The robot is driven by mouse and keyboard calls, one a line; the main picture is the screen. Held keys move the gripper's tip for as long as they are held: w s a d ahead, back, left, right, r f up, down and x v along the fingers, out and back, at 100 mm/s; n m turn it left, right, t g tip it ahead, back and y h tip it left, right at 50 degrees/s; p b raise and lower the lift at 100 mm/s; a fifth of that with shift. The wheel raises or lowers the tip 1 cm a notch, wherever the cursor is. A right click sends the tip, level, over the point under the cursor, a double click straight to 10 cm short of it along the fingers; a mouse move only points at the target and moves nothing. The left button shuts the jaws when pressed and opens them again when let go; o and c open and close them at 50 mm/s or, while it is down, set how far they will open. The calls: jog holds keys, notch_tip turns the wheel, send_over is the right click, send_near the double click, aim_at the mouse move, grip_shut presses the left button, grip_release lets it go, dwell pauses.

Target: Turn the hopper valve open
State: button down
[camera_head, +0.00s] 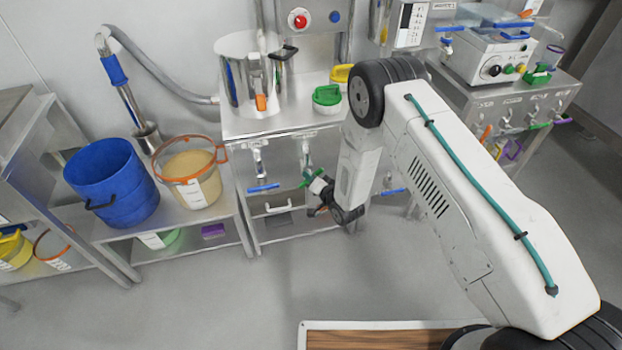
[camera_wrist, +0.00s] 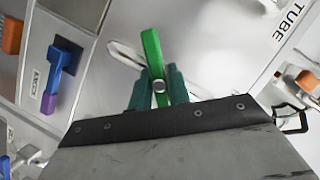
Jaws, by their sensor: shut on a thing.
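A green valve handle (camera_wrist: 151,50) stands between the two teal fingertips of my gripper (camera_wrist: 160,92) in the wrist view. The fingers are shut on it, and a round pivot shows at its lower part. In the wrist view the handle is near upright, leaning slightly left. In the head view the green handle (camera_head: 311,178) is small, under the front edge of the steel bench, with my gripper (camera_head: 319,191) at it. My gripper hides part of the valve body there.
A steel vessel (camera_head: 235,75) and a green-lidded tub (camera_head: 327,96) stand on the bench (camera_head: 225,128) above. A blue bucket (camera_head: 112,185) and an orange-rimmed bucket (camera_head: 195,178) stand at left.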

jog(key=n+h, duration=0.2)
jog(key=n, duration=0.2)
jog(key=shift+s, duration=0.1)
jog(key=shift+n+h, duration=1.3)
jog(key=shift+n, duration=0.1)
jog(key=shift+f, duration=0.1)
jog(key=c, duration=1.3)
grip_release()
jog(key=v, duration=0.7)
jog(key=shift+s+d, duration=0.15)
jog(key=shift+s, duration=0.2)
